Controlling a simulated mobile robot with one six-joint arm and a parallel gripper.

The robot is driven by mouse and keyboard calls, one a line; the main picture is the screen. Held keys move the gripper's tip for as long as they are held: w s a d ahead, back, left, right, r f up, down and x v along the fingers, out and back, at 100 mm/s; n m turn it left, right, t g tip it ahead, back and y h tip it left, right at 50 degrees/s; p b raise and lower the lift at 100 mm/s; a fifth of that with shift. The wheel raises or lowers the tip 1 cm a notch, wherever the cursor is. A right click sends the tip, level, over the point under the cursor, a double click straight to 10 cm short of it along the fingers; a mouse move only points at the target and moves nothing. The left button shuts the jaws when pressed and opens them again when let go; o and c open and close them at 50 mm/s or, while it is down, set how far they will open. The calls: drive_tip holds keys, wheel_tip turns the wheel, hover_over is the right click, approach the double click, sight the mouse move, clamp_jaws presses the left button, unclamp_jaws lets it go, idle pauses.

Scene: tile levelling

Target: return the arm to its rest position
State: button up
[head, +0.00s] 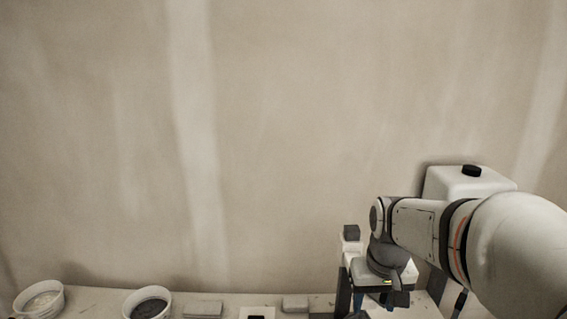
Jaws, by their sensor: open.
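My arm comes in from the right edge, and its wrist bends down above the right part of the worktop (240,298). My gripper (374,303) points down at the bottom of the head view. It is open. Its fingertips are partly cut off by the lower edge, and I see nothing held between them. I cannot tell how high the tips are above the worktop.
A white canister with a black cap (471,171) stands behind my arm. Two round tubs, one pale inside (40,300) and one dark inside (148,305), stand at left. Low grey blocks (203,309) lie along the worktop. A plain wall rises behind.

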drive_tip(key=s+a+f+t+b, duration=0.2)
drive_tip(key=s+f+b, duration=0.5)
drive_tip(key=s, duration=0.4)
drive_tip(key=shift+s+a+f+b, duration=0.25)
drive_tip(key=shift+a+f+b, duration=0.15)
drive_tip(key=shift+a+b, duration=0.05)
